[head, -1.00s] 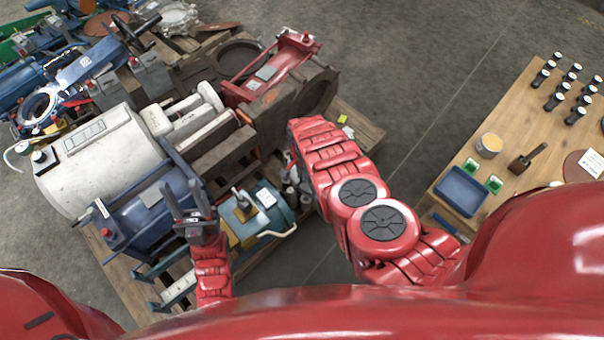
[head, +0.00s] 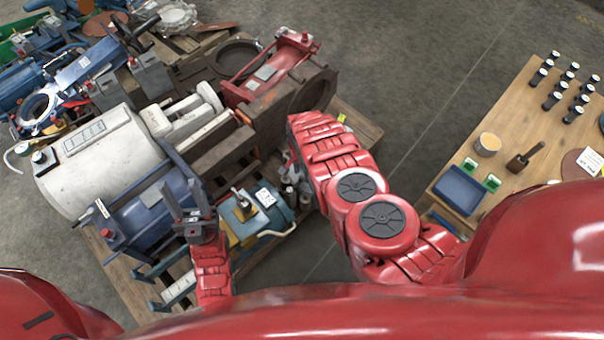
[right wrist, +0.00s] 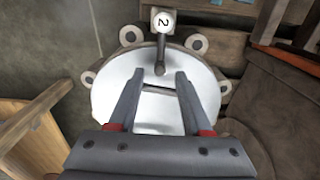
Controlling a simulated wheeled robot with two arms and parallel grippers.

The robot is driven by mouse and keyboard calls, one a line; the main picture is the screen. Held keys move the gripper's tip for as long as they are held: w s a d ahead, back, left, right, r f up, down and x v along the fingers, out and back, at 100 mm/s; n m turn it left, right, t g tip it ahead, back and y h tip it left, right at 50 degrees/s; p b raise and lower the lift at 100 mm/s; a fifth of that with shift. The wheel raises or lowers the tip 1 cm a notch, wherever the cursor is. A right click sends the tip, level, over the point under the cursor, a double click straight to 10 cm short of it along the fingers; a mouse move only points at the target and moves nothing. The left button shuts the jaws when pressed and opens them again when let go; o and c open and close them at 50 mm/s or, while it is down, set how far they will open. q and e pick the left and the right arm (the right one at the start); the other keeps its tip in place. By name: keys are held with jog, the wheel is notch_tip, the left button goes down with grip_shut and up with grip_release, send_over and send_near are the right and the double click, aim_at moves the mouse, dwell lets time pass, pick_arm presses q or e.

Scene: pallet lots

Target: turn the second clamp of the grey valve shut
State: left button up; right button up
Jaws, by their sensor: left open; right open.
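In the right wrist view, the grey valve's pale round face (right wrist: 120,100) has several lugs around its rim. The clamp marked 2 (right wrist: 163,20) is at its top edge, with a dark lever (right wrist: 160,55) pointing down over the face. My right gripper (right wrist: 159,78) is open, its fingertips left and right of the lever's end in the picture. I cannot tell whether they touch it. My right arm hides this gripper in the head view. My left gripper (head: 188,210) is open beside a blue machine part (head: 150,210).
A large white cylinder (head: 100,158), a red frame (head: 275,75) and brown castings crowd the pallet (head: 360,130). A wooden table (head: 510,125) at the right holds a blue tray (head: 460,190) and several dark-capped bottles. Bare floor lies between pallet and table.

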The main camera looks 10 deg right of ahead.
notch_tip(320, 180, up, 16)
jog(key=p, duration=0.4)
jog(key=shift+p, duration=0.3)
jog(key=shift+s, duration=0.1)
